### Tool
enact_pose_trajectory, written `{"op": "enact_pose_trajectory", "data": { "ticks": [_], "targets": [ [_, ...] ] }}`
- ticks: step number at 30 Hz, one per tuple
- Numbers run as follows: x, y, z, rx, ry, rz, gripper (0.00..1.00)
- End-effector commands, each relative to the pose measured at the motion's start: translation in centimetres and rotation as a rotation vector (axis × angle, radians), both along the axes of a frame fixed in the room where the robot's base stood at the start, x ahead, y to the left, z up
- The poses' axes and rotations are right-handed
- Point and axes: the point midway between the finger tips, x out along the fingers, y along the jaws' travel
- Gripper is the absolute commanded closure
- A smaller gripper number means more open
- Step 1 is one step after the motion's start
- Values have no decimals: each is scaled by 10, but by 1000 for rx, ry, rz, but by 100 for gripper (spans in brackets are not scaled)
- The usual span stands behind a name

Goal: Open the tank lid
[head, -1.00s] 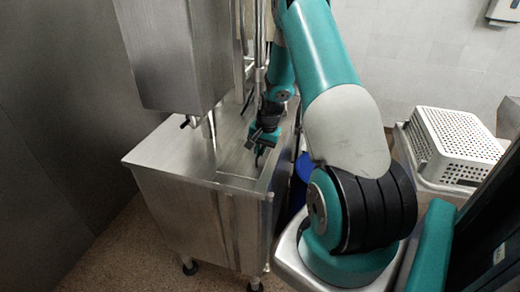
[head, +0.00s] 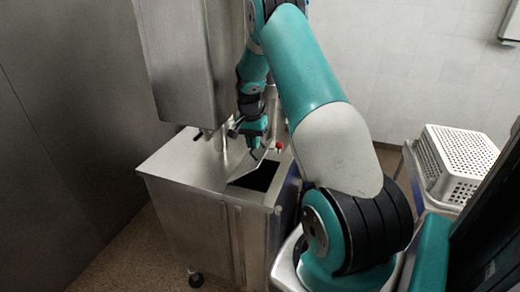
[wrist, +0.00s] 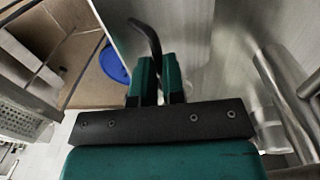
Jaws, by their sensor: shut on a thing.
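The steel tank (head: 190,205) stands left of my arm. Its lid (head: 239,168) is tilted up, and a dark opening (head: 262,177) shows in the tank top beside it. My gripper (head: 257,152) is at the raised lid. In the wrist view my gripper (wrist: 160,88) is shut on a black curved handle (wrist: 150,38), whose bent end sticks up past the fingertips. A shiny metal surface lies just beyond the fingers. The far side of the lid is hidden from the head camera.
A steel cabinet (head: 185,60) hangs above the tank's left part, close to my wrist. A small red knob (head: 279,146) shows right of my gripper. A white perforated basket (head: 458,160) is at the right. A round blue thing (wrist: 113,66) shows in the wrist view.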

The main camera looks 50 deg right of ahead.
Motion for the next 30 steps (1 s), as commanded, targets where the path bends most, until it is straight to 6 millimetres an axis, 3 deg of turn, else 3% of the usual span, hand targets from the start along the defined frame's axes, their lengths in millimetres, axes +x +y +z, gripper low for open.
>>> {"op": "enact_pose_trajectory", "data": {
  "ticks": [9,24,25,27,30],
  "targets": [
    [17,8,0,3,-7,13,100],
    [18,10,-1,7,-2,16,100],
    [18,10,-1,7,-2,16,83],
    [18,9,0,6,-2,15,67],
    [17,8,1,5,-3,11,64]
  ]
}}
